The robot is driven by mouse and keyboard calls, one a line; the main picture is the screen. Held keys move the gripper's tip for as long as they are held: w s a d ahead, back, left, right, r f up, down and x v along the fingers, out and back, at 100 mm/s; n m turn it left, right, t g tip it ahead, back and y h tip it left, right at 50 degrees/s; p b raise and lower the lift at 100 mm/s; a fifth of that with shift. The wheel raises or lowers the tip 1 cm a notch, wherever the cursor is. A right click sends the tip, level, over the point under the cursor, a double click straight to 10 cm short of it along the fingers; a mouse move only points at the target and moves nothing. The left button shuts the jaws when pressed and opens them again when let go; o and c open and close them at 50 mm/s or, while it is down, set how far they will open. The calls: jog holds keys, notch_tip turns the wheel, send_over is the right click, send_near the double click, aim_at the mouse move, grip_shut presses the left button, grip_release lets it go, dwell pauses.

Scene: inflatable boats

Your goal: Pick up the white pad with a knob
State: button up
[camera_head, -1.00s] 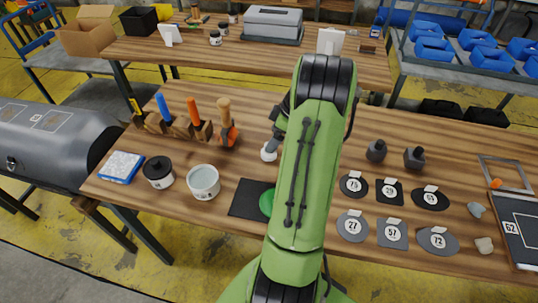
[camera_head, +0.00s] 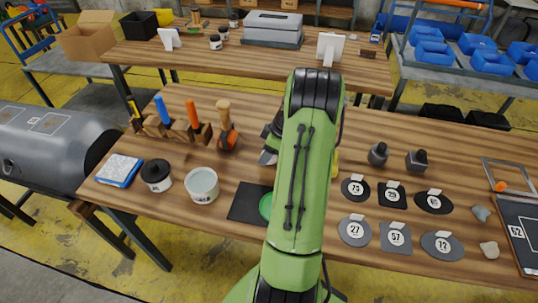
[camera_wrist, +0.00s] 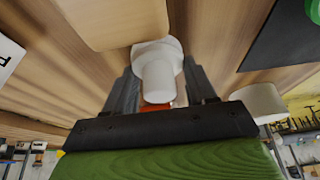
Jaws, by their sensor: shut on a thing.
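The white pad with a knob (camera_wrist: 158,78) shows in the wrist view, its round knob end and wider disc between my two fingers. My gripper (camera_wrist: 160,92) is shut on it. In the head view my green arm covers most of my gripper (camera_head: 268,150), and the pad cannot be made out clearly there. I cannot tell whether the pad is clear of the tabletop.
A black mat (camera_head: 243,203) with a green disc (camera_head: 266,206) lies in front. Numbered patches (camera_head: 354,231) and two dark weights (camera_head: 416,161) are at right.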

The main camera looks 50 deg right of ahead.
jog(key=shift+c, duration=0.9)
